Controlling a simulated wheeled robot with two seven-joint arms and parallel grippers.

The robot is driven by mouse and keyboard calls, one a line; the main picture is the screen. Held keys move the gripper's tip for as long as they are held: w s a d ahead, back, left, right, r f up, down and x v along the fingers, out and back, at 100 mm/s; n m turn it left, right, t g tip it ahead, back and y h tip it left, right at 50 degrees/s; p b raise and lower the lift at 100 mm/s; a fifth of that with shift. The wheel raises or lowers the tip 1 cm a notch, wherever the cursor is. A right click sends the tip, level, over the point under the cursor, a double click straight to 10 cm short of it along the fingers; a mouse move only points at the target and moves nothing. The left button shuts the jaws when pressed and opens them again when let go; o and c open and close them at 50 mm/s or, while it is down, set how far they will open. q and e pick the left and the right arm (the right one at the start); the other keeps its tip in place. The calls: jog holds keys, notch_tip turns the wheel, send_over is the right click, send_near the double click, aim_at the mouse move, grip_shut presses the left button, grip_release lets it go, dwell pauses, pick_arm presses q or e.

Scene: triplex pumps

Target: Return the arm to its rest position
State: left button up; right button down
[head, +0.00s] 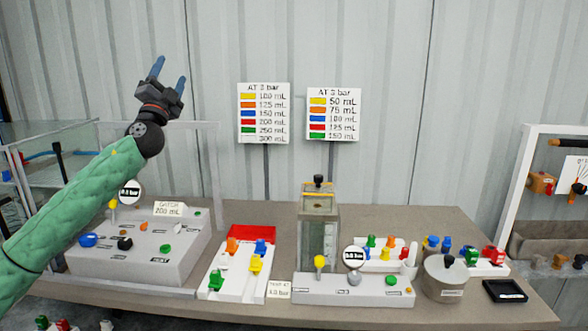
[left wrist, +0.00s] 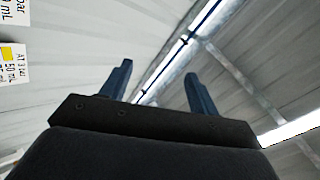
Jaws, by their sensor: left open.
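My left arm (head: 75,195) in its green sleeve comes in from the left of the head view. It rises to my left gripper (head: 168,72), which points up in front of the corrugated wall, above the left end of the bench. The two blue fingers are apart with nothing between them. In the left wrist view the fingers of the gripper (left wrist: 160,80) are also spread and empty, with the ceiling and a light strip behind them. My right gripper is in neither view.
The bench (head: 405,215) carries a grey panel (head: 185,245) with coloured knobs at left, a clear tank (head: 318,235) in the middle and a round pot (head: 448,278) at right. Two signs (head: 263,113) (head: 333,114) stand behind. A white frame (head: 520,195) stands at far right. Air around the gripper is clear.

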pick_arm(q)
jog(key=s+d+f+n+g+y, duration=0.2)
jog(key=s+d+f+n+g, duration=0.25)
jog(key=f, duration=0.95)
jog(key=s+d+f+n+g+y, duration=0.25)
jog(key=s+f+g, duration=0.35)
jog(key=f, duration=0.8)
jog(key=s+d+f+n+g+y, duration=0.2)
jog(key=s+d+f+n+g, duration=0.3)
jog(key=f, duration=0.9)
jog(key=s+d+f+g+h, duration=0.1)
jog(key=s+d+f+g, duration=0.1)
jog(key=s+f, duration=1)
jog(key=s+d+f+n+g+h, duration=0.1)
jog(key=s+d+f+g, duration=0.1)
jog(key=s+f, duration=1)
jog(key=s+d+f+g+h, duration=0.2)
jog(key=s+f+g, duration=0.2)
jog(key=s+f, duration=0.7)
jog(key=s, duration=0.8)
jog(key=shift+f+n+g, duration=0.35)
jog(key=shift+f+n, duration=0.05)
